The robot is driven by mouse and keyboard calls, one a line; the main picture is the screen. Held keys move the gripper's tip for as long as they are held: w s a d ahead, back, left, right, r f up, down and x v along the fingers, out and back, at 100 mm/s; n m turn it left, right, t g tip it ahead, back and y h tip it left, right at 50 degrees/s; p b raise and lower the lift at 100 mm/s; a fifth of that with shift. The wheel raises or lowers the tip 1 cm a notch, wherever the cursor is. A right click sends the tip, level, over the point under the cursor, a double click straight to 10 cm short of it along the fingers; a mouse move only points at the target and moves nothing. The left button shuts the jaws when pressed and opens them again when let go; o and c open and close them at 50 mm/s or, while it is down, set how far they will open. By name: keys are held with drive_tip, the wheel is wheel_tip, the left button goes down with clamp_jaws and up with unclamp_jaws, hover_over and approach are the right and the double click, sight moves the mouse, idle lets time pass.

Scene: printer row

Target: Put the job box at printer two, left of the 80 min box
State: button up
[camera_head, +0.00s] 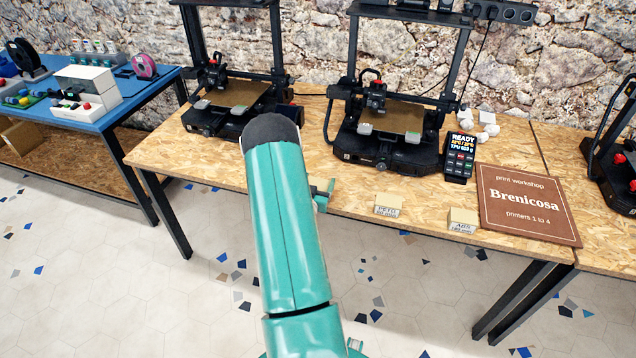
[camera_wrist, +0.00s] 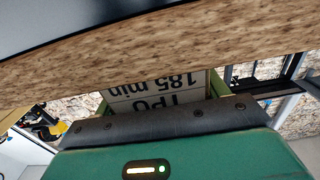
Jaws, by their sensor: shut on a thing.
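My gripper (camera_head: 322,196) is at the table's front edge, left of the two small boxes and mostly hidden behind my arm. In the wrist view my gripper (camera_wrist: 160,100) is shut on the job box (camera_wrist: 150,90), a pale box whose upside-down label reads TPU 185 min. The head view does not clearly show this held box. Two small tan boxes with white labels stand at the front edge: a left box (camera_head: 387,206) and a right box (camera_head: 462,220), labelled ABS. Their minutes are too small to read surely. A black printer (camera_head: 384,130) stands behind them.
Another printer (camera_head: 228,105) stands to the left. A blue table (camera_head: 130,100) stands further left.

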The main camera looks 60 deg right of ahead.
drive_tip(key=shift+f, duration=0.15)
drive_tip(key=o, duration=1)
drive_tip(key=shift+o, duration=0.2)
